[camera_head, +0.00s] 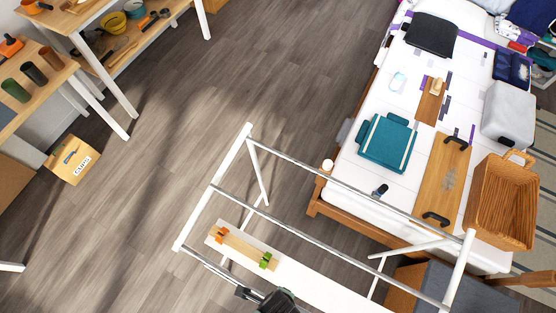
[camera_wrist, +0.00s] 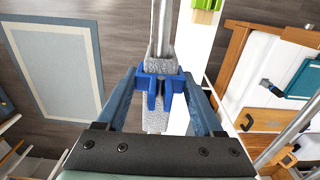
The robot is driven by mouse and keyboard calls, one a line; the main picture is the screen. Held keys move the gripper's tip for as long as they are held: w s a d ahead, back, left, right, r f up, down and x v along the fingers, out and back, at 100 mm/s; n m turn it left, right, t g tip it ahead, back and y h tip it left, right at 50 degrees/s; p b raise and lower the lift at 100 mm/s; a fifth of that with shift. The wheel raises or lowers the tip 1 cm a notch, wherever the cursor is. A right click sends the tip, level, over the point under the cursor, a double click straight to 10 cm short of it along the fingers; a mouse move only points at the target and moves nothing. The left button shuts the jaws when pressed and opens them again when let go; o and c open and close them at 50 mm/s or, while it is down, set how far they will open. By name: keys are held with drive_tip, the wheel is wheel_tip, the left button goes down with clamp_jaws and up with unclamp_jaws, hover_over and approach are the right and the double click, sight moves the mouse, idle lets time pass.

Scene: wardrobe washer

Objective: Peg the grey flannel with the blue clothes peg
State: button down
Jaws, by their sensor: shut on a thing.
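In the wrist view, my gripper (camera_wrist: 160,84) is shut on the blue clothes peg (camera_wrist: 146,81), with one finger at each side of it. The grey flannel (camera_wrist: 157,123) is a narrow, rough-looking strip in line with a metal rail (camera_wrist: 163,22). The peg lies across the flannel, and flannel shows both above and below it. I cannot tell whether the peg's jaws grip the cloth or only overlap it in the picture. In the head view, only a dark part of my arm shows at the bottom edge; the peg and flannel are not visible there.
A white drying rack (camera_head: 212,187) with metal rails stands before me. Its low white board carries a wooden strip (camera_head: 241,246) with an orange peg (camera_head: 222,234) and a green peg (camera_head: 265,260). A bed (camera_head: 345,178) with a wicker basket (camera_head: 500,203) stands right.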

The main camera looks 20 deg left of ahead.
unclamp_jaws()
drive_tip(key=shift+f, duration=0.1)
wheel_tip(320, 180, up, 13)
drive_tip(key=shift+b, duration=0.85)
